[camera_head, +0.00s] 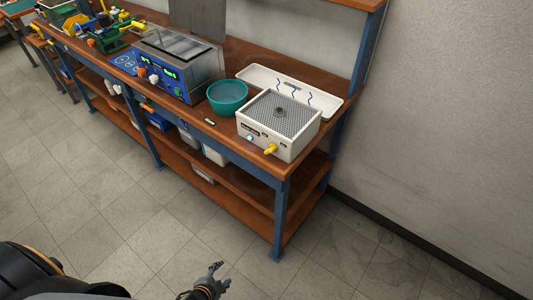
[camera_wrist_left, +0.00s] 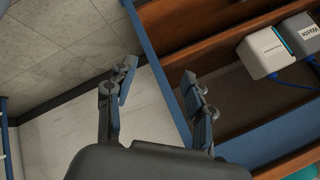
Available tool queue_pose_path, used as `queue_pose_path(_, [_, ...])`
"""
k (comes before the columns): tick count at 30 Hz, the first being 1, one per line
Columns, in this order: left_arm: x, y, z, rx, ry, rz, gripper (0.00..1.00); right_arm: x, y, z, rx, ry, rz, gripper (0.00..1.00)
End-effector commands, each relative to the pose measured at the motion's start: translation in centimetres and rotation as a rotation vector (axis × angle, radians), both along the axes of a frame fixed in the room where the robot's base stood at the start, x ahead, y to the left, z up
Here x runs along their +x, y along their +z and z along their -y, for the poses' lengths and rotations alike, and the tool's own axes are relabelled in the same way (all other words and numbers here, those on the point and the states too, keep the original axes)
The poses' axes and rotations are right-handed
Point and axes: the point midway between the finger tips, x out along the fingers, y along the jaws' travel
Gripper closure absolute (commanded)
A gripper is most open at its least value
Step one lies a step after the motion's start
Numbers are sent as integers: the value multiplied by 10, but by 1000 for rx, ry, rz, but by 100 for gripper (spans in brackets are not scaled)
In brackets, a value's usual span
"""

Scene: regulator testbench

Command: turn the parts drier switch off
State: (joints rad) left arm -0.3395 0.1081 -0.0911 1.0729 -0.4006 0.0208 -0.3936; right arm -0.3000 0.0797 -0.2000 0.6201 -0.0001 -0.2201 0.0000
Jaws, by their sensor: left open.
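The parts drier (camera_head: 283,141) appears to be the white box with a grey perforated top at the right end of the bench. Its front face has a dark label, a small pale round button (camera_head: 249,138) and a yellow switch-like knob (camera_head: 270,149) sticking out. I cannot read the switch position. My left gripper (camera_head: 222,275) is open and empty, low over the floor in front of the bench and well apart from the drier. In the left wrist view its two fingers (camera_wrist_left: 158,74) are spread, with floor, wall and bench frame beyond. My right gripper is not in view.
A teal bowl (camera_head: 228,96) stands left of the drier, and a white tray (camera_head: 330,99) lies behind it. A blue-fronted metal bath (camera_head: 185,74) is farther left. The bench has a blue leg (camera_head: 280,220) and lower shelves. The floor before it is clear.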

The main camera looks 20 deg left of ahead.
Motion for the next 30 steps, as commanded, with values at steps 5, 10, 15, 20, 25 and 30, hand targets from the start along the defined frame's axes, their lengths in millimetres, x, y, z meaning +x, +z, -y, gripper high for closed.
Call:
queue_pose_path(5, [111, 158, 1, 430, -414, 488, 47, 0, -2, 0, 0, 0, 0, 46])
queue_pose_path(10, [145, 282, 13, 862, -674, 801, 47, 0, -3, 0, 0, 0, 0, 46])
queue_pose_path(15, [149, 339, 23, 1109, -786, 932, 47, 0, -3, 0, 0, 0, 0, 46])
queue_pose_path(20, [157, 350, 27, 1156, -805, 956, 47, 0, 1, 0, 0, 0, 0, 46])
queue_pose_path(25, [184, 352, 37, 1153, -802, 954, 47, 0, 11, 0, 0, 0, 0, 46])
queue_pose_path(30, [220, 352, 50, 1151, -801, 954, 47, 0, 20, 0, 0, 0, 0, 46])
